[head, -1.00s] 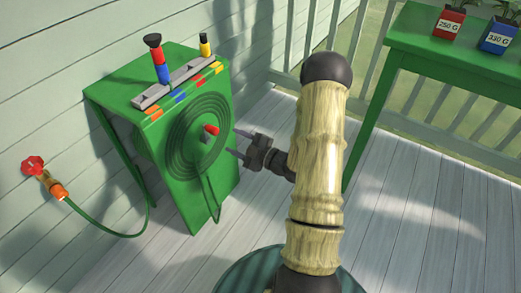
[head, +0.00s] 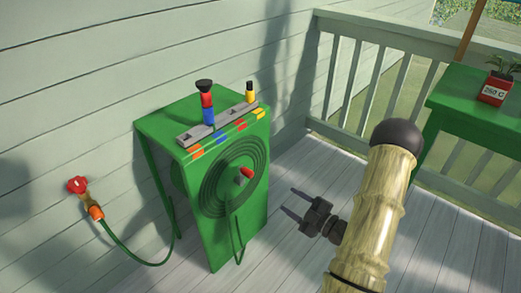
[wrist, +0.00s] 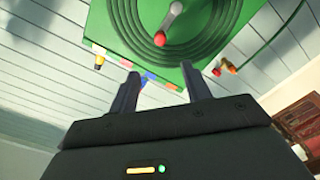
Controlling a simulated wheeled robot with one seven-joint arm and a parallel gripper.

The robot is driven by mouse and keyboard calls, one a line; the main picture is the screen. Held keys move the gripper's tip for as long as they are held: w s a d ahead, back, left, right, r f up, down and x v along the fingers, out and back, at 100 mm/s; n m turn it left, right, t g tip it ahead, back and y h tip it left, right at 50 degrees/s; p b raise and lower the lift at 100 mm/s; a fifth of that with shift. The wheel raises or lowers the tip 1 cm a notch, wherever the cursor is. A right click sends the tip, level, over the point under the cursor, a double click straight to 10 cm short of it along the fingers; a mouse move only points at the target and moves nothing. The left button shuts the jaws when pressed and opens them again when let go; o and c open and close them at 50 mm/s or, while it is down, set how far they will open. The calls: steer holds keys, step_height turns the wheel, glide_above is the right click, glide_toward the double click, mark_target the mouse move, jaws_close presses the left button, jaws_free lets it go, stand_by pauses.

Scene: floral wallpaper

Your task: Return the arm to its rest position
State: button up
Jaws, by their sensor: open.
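My gripper (head: 288,203) is open and empty, out over the deck to the right of the green cabinet (head: 226,232). Its two dark fingers point left toward the cabinet and touch nothing. In the wrist view the open fingers of my gripper (wrist: 160,90) show below the cabinet's front, with a gap between them. The cabinet front has coiled dark rings (head: 213,190) and a red-tipped lever (head: 246,174); the lever also shows in the wrist view (wrist: 162,38). My arm, in a pale wood-like cover, stands at the lower right of the head view.
On the cabinet's top stand a black-red-blue piece (head: 207,103) and a yellow one (head: 250,94) in a grey rail. A red tap (head: 77,185) with a green hose is on the left wall. A green table (head: 463,100) with a red pot (head: 495,88) stands right, by the railing (head: 400,80).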

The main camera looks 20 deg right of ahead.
steer(key=w+a+r+m+g+h+p, duration=0.1)
steer(key=w+a+m+g+h, duration=0.15)
steer(key=w+g+h, duration=0.3)
steer(key=s+a+r+m+g+h+p, duration=0.1)
steer(key=s+a+r+m+g+h, duration=0.1)
steer(key=s+a+r+m+g, duration=0.45)
steer(key=s+a+r+m+g+h+p, duration=0.1)
steer(key=s+a+r+m, duration=0.4)
steer(key=s, duration=0.4)
step_height(320, 180, up, 37)
steer(key=p, duration=3.7)
steer(key=shift+d+f+m+p, duration=0.2)
steer(key=shift+d+m+p, duration=0.15)
steer(key=shift+d+m, duration=0.1)
